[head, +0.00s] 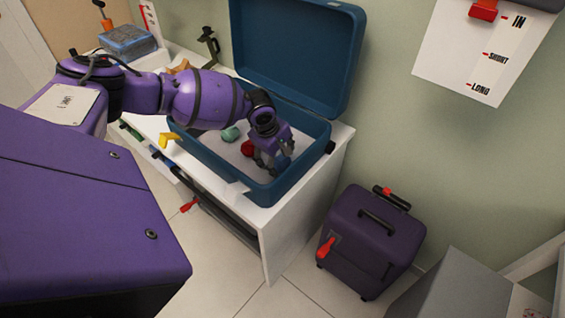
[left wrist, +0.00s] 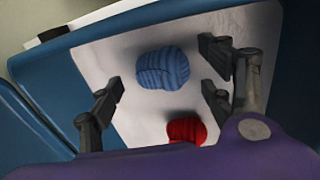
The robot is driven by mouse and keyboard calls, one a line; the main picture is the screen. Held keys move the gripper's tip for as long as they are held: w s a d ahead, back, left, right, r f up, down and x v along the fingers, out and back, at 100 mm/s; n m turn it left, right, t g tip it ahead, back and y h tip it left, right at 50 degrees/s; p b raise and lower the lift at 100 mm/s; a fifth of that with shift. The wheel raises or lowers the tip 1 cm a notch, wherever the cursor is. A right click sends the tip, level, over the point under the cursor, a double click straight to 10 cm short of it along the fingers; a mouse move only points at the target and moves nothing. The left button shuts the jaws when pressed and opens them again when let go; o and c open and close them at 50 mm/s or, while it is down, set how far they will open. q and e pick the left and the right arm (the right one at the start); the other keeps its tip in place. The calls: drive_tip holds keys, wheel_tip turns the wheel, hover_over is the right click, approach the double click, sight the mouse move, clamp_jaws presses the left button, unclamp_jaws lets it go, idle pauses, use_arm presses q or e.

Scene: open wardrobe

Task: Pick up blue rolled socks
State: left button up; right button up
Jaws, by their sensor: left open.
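The blue rolled socks (left wrist: 163,68) lie on the pale floor of the open blue suitcase (head: 319,135) in the left wrist view. They sit between the spread fingers of my left gripper (left wrist: 162,86), which is open and empty, with a visible gap on either side. In the head view my left gripper (head: 272,161) reaches down into the right part of the suitcase and largely hides the blue socks. Red rolled socks (left wrist: 186,130) lie close to the blue ones, nearer the wrist. My right gripper is in neither view.
A green rolled item (head: 231,134) lies in the suitcase left of the red one. The raised suitcase lid (head: 295,50) stands behind my arm. The suitcase rests on a white cabinet (head: 305,205). A purple suitcase (head: 370,240) stands on the floor to the right.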

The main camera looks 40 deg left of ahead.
use_arm(q)
drive_tip(key=x, duration=0.2)
drive_tip(key=shift+w+f, duration=0.1)
drive_tip(key=shift+f, duration=0.2)
drive_tip(key=shift+r, duration=0.1)
drive_tip(key=c, duration=1.2)
